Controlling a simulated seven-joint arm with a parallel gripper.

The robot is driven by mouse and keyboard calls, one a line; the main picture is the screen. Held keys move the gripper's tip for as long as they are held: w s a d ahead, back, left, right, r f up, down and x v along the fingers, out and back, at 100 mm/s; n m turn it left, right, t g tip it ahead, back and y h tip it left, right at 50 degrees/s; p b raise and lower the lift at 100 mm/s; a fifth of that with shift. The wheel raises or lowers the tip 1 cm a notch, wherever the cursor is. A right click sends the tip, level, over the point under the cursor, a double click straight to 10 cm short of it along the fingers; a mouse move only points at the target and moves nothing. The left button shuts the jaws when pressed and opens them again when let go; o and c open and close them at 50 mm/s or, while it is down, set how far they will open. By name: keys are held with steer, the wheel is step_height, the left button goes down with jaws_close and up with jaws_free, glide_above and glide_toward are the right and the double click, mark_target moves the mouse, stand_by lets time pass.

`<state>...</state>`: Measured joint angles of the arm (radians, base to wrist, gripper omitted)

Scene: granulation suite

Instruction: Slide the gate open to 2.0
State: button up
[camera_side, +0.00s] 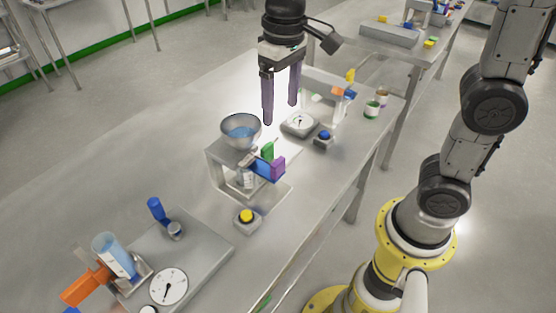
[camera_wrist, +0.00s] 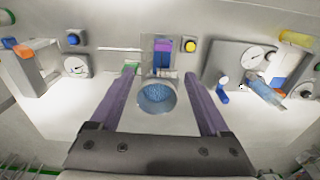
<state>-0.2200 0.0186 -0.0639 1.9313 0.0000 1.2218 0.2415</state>
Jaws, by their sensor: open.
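A steel hopper bowl (camera_side: 256,127) with blue granules sits on a metal stand (camera_side: 217,172); the bowl (camera_wrist: 157,111) also shows in the wrist view. At its front is a blue gate slide (camera_side: 263,168) with an upright purple block (camera_side: 278,167) at its outer end; the purple block (camera_wrist: 162,46) is beyond the bowl in the wrist view. A green piece (camera_side: 267,150) stands beside the slide. My gripper (camera_side: 280,113) has two purple fingers pointing down, spread apart and empty. It hangs above the bench, apart from the gate. The gate's scale is not readable.
A yellow button (camera_side: 246,216) stands in front of the hopper. A dial scale (camera_side: 299,124) and a blue button (camera_side: 323,137) are behind it. A grey plate (camera_side: 205,247) with a dial, a blue beaker and an orange handle is at lower left. The bench between is mostly clear.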

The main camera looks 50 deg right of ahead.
mark_target(278, 161)
steer(key=f, duration=1.5)
steer(key=shift+a, duration=0.35)
steer(key=shift+c, duration=0.3)
jaws_close()
stand_by(0.5)
